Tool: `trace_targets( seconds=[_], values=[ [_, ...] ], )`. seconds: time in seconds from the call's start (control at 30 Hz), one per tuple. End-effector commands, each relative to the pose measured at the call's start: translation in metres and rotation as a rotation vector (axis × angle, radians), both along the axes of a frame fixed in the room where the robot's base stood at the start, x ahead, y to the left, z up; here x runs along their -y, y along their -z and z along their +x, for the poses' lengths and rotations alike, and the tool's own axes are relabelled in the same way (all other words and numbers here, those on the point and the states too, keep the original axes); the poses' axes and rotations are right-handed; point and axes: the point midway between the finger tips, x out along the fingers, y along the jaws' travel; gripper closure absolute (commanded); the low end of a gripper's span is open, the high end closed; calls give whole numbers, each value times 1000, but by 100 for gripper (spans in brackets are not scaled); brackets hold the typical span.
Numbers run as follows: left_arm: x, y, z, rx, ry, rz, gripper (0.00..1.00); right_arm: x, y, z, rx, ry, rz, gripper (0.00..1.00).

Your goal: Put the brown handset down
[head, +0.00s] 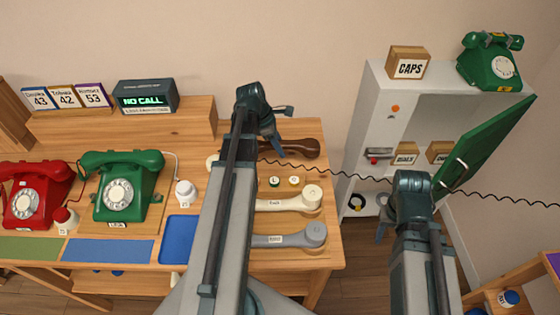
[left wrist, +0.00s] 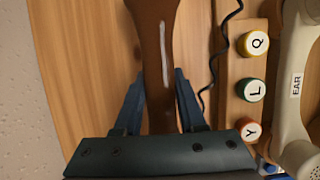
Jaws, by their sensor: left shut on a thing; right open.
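The brown handset (head: 299,147) lies along the back right of the wooden desk in the head view, behind the cream handset. In the left wrist view the brown handset (left wrist: 156,50) runs up the middle between the fingers. My left gripper (head: 272,130) reaches over the desk and is shut on it (left wrist: 161,105). Its far side is hidden, and I cannot tell whether it touches the desk top. A black coiled cord (head: 340,173) runs from near it to the right. My right gripper (head: 383,232) is low in front of the white cabinet, open, apart from the handset.
A cream handset (head: 290,200) and a grey handset (head: 290,236) lie on the desk in front. Small lettered caps (head: 294,181) sit between. A green phone (head: 121,187) and a red phone (head: 34,194) stand left. The white cabinet's green door (head: 490,143) stands open.

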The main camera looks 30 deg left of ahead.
Motion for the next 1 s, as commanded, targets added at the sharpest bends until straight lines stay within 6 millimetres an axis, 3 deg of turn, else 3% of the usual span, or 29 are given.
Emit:
trace_targets(
  seconds=[0.27,0.57,1.0],
  values=[
    [0,10,0,0,0,0,100,0,10,0,0,0,0,50],
    [0,43,0,0,0,0,100,0,43,0,0,0,0,50],
    [0,46,0,0,0,0,100,0,46,0,0,0,0,50]
  ],
)
